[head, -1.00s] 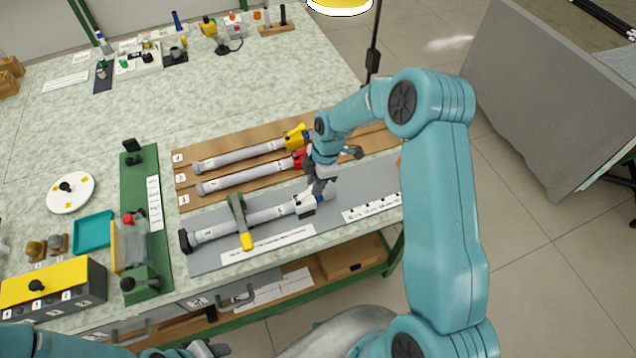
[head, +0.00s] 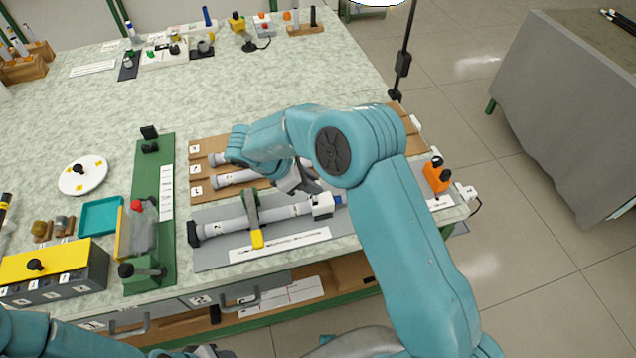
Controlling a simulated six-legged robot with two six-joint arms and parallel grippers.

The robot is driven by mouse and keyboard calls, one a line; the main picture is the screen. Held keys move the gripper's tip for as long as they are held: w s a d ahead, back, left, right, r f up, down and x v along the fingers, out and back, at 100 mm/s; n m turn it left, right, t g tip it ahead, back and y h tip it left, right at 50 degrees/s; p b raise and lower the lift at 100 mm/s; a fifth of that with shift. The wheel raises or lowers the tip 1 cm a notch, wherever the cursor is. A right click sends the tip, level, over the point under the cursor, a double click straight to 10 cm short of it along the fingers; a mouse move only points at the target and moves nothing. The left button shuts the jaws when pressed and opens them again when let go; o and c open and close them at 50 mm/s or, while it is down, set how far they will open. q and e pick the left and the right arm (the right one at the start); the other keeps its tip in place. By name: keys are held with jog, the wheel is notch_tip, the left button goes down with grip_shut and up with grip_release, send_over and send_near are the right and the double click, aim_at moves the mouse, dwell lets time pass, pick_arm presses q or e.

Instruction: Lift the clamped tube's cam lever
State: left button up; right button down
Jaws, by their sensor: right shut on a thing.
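The clamped tube (head: 278,215), pale grey with a black left end, lies on a grey plate. A green clamp arm with a yellow tip (head: 257,239) crosses it. The lever itself is mostly hidden by the fingers and arm. My left gripper (head: 205,351) shows only in part at the bottom edge, low in front of the bench; its jaws are unclear.
Two more tubes lie on the brown board (head: 208,142) behind, partly covered by my right arm. A green fixture (head: 150,245), teal tray (head: 101,216) and yellow-topped box (head: 55,268) stand at left. An orange device (head: 436,174) stands at right.

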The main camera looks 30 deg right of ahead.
jog(key=shift+w+a+f+h+b, duration=0.15)
jog(key=shift+a+h+b, duration=0.15)
jog(key=shift+a+h, duration=0.55)
jog(key=shift+d, duration=0.2)
jog(key=c, duration=0.9)
grip_release()
jog(key=shift+a, duration=0.1)
jog(key=v, duration=1.6)
jog(key=shift+w+a+f, duration=0.1)
jog(key=shift+w+a, duration=0.1)
jog(key=shift+w, duration=0.1)
